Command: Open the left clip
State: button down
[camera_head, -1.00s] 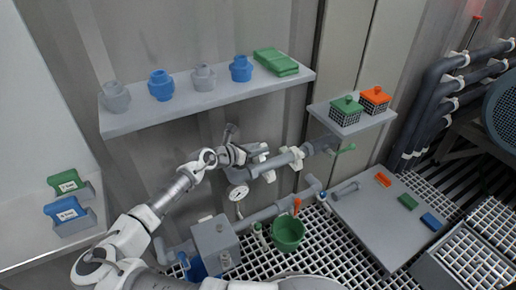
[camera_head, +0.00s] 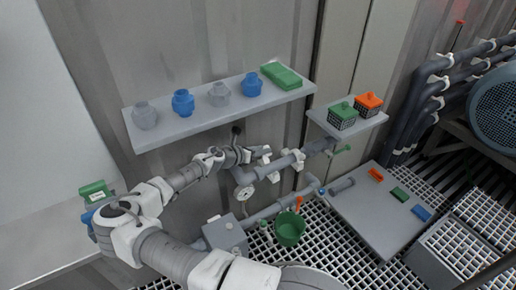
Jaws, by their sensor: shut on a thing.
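A grey vessel pipe (camera_head: 283,162) runs level along the wall, in the middle of the head view. A white clip (camera_head: 297,160) sits around its right part. The left clip (camera_head: 269,165), also white, is at the pipe's left part, next to my gripper and partly hidden by it. My gripper (camera_head: 262,153) is shut on the left clip's upper part. The fingers are small here, and I cannot tell how far the clip is opened.
A shelf (camera_head: 222,116) with blue and grey fittings is above my arm. A smaller shelf (camera_head: 375,125) with green and orange baskets is to the right. A gauge (camera_head: 243,192), a grey box (camera_head: 226,236) and a green bucket (camera_head: 290,229) are below.

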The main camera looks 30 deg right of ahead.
jog(key=shift+w+d, duration=0.1)
jog(key=shift+w, duration=0.35)
jog(key=c, duration=0.6)
grip_release()
jog(key=shift+c, duration=0.2)
jog(key=shift+s+f, duration=0.1)
